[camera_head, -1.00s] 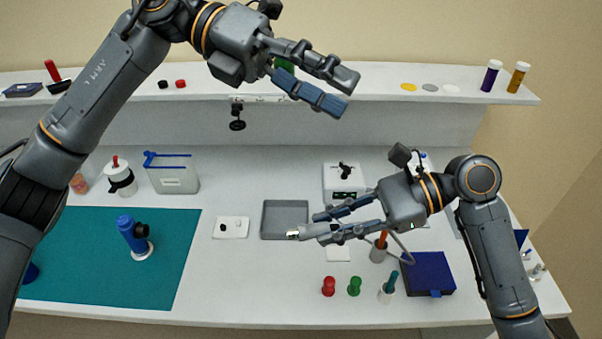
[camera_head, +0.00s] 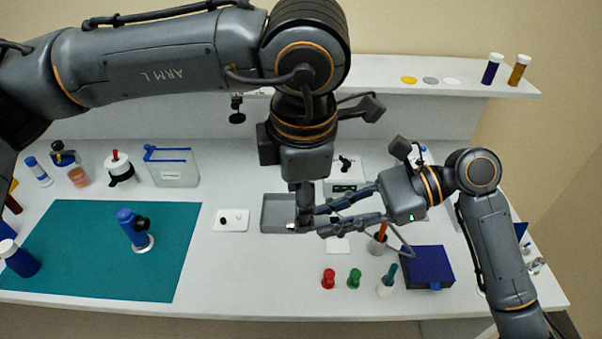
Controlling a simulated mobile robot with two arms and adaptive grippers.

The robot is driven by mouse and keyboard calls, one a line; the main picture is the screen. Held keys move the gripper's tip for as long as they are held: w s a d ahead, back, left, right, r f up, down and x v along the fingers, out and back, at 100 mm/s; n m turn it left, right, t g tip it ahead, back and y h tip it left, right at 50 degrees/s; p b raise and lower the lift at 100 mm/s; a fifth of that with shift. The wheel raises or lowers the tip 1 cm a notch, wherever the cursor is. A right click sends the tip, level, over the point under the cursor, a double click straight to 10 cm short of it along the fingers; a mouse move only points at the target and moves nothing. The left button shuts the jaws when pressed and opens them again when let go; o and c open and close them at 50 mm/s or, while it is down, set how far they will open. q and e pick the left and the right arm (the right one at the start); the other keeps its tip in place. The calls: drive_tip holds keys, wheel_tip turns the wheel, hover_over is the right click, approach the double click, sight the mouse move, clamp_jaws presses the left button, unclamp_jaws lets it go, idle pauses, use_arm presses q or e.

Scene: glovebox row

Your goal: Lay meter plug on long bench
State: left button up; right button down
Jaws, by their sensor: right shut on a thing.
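The meter (camera_head: 345,188) is a white box with a small green display at the back of the long bench (camera_head: 250,290). My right gripper (camera_head: 318,221) reaches in from the right above the bench, shut on a small piece with a pale tip, apparently the meter plug (camera_head: 291,226). A thin grey cable loops below this gripper. My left gripper (camera_head: 304,218) points down above the grey tray, right at the pale tip. Its fingers overlap the plug and the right fingertips, so I cannot tell whether it is open or touching the plug.
A grey tray (camera_head: 272,214) lies under the grippers. A teal mat (camera_head: 95,270) lies left. The front middle is clear.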

use_arm(q)
drive_tip(key=f, duration=0.4)
drive_tip(key=w+f, duration=0.1)
drive_tip(key=f, duration=0.1)
drive_tip(key=shift+f, duration=0.1)
clamp_jaws()
use_arm(e)
drive_tip(key=c, duration=1.1)
unclamp_jaws()
